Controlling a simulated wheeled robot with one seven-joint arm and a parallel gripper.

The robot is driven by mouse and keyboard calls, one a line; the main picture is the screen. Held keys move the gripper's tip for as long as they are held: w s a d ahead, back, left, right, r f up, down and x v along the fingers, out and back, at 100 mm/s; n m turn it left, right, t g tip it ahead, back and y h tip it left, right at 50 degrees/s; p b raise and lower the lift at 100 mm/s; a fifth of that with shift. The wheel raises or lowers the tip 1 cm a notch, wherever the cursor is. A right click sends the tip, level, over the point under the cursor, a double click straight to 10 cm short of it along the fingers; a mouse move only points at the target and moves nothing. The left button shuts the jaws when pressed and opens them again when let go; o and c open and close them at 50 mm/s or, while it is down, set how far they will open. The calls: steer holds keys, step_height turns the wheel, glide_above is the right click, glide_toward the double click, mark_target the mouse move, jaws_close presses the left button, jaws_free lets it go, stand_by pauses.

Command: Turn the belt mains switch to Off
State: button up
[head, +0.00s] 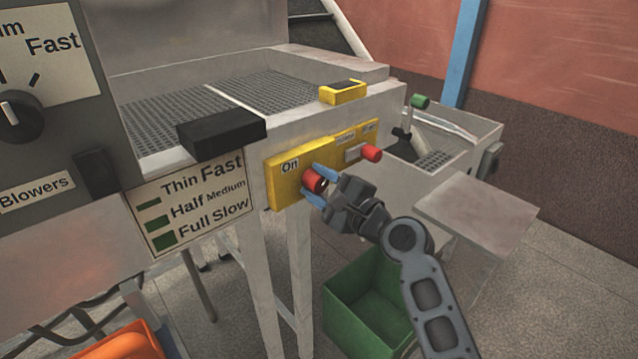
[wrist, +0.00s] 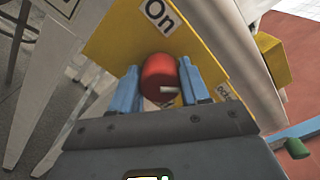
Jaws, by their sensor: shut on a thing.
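The belt mains switch is a red round knob (head: 312,181) on a yellow panel (head: 285,194) on the machine's front. A label "On" (head: 290,166) sits above it. My gripper (head: 318,186) is at the knob, with one blue finger on each side, shut on it. In the wrist view the red knob (wrist: 160,77) shows between the blue fingers of my gripper (wrist: 161,90), with a short pale mark on its face. The "On" label (wrist: 160,14) is above it there too. I see no "Off" label; the panel's lower part is partly hidden by my gripper.
A second red button (head: 372,153) is right of the knob, beside a pale switch (head: 354,153). A black box (head: 221,134) juts out to the left. A yellow box (head: 343,92) sits on the machine's edge. A green bin (head: 345,313) and an orange crate (head: 125,345) stand below.

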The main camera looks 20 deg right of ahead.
steer(key=shift+f+n+b, duration=0.1)
steer(key=shift+n+b, duration=0.2)
steer(key=n+b, duration=0.1)
steer(key=n, duration=0.1)
steer(key=shift+f+n+b, duration=0.15)
steer(key=shift+n+b, duration=0.25)
steer(key=n+b, duration=0.3)
steer(key=n, duration=0.2)
steer(key=shift+f+b, duration=0.1)
steer(key=shift+b, duration=0.25)
steer(key=n+b, duration=0.3)
steer(key=n, duration=0.2)
steer(key=shift+n+b, duration=1.65)
steer(key=shift+n, duration=0.65)
steer(key=o, duration=1)
